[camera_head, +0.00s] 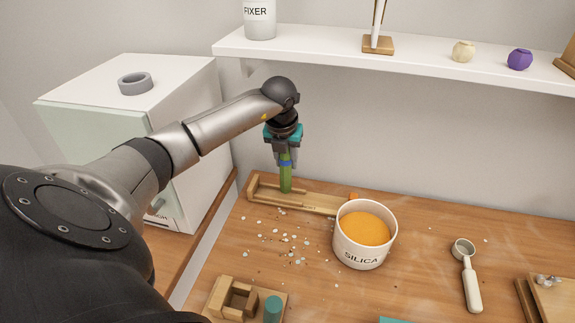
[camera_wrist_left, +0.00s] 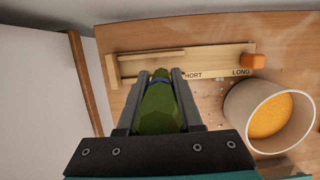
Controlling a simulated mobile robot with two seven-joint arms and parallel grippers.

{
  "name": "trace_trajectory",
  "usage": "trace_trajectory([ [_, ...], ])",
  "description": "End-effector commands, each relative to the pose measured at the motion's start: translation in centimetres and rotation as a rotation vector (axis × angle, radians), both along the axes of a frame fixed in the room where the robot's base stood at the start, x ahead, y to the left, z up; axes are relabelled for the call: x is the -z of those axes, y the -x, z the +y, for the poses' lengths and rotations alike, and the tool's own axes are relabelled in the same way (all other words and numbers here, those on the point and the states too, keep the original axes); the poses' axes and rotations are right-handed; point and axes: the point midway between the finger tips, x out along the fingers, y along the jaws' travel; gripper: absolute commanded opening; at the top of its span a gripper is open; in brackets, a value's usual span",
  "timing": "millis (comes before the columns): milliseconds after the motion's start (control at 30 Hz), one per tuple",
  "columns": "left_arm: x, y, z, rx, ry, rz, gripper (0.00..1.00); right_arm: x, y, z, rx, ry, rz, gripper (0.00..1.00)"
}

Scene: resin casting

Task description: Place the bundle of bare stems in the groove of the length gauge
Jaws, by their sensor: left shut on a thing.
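My left gripper (camera_head: 286,158) points down, shut on the bundle of bare stems (camera_head: 286,180). The bundle is green with a blue band and hangs upright below the fingers. In the left wrist view the bundle (camera_wrist_left: 160,110) shows between the two fingers. The length gauge (camera_head: 318,203) is a long pale wooden piece at the back of the bench; in the left wrist view the gauge (camera_wrist_left: 210,63) shows the words "HORT" and "LONG". In the head view the bundle's lower end overlaps the gauge's left part; I cannot tell whether they touch. My right gripper is not in view.
A white SILICA tub (camera_head: 348,245) of orange grains stands close to the gauge's right end, near an orange block (camera_wrist_left: 252,61). Pale crumbs lie in front of the gauge. A white cabinet (camera_head: 190,90) stands left and a shelf (camera_head: 330,52) hangs above. A scoop (camera_head: 470,285) lies right.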

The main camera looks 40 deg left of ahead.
Motion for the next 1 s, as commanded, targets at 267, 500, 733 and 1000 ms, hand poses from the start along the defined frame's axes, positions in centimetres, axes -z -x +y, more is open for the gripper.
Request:
trace_trajectory([
  [267,0.3,-1.1,0.6,0.002,0.0,0.002,0.0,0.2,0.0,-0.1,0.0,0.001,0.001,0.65],
  [500,3.3,-1.1,0.5,0.0,0.001,0.003,0.0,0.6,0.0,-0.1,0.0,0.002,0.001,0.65],
  [733,3.5,-1.1,0.6,0.001,0.0,0.0,0.0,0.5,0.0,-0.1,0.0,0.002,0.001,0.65],
  [1000,3.8,-1.1,0.6,0.001,-0.001,0.001,0.46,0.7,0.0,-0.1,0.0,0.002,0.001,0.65],
])
